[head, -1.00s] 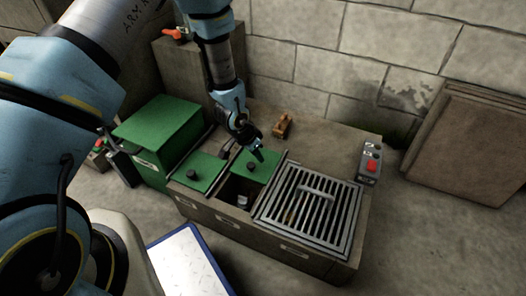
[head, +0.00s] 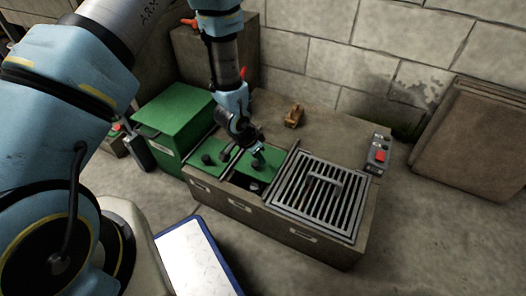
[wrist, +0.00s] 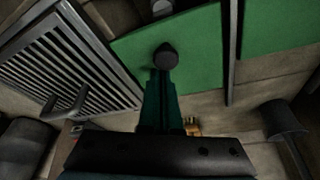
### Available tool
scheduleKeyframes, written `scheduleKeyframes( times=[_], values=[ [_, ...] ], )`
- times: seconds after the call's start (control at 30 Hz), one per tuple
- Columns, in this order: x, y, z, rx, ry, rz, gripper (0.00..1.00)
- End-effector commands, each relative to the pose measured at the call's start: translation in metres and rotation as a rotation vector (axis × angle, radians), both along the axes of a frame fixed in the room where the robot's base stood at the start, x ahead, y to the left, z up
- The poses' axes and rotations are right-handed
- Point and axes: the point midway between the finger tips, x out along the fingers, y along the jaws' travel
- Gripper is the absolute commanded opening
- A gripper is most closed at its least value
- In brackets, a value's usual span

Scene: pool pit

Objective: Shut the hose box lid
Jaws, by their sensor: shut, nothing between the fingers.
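A green sliding lid (head: 266,167) with a black knob (wrist: 166,57) partly covers a compartment of the stone bench beside the grate. A dark opening (head: 240,179) shows along its front edge, with a small object inside. I take this as the hose box lid, though I cannot read any label. My gripper (head: 259,157) is shut and empty, low over this lid. In the wrist view my shut fingers (wrist: 163,85) are at the back side of the knob, touching or very close; I cannot tell which.
A second green lid (head: 211,157) with a knob lies to the left. A metal grate (head: 318,197) lies to the right. A wooden block (head: 294,116) and a control box with a red button (head: 377,155) sit on the bench. A large green box (head: 172,119) stands at left.

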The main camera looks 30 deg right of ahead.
Motion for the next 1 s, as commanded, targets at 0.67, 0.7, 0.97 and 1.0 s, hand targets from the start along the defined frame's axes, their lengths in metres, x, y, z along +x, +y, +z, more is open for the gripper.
scheduleKeyframes(
  times=[0.67,0.7,0.97,1.0],
  values=[
    [-0.027,0.049,0.000,0.003,-0.001,0.000,0.00],
    [-0.027,0.049,0.000,0.003,0.000,0.001,0.00],
    [-0.024,0.037,0.006,0.000,-0.002,0.002,0.00],
    [-0.023,0.032,0.007,-0.001,-0.003,0.002,0.00]
  ],
)
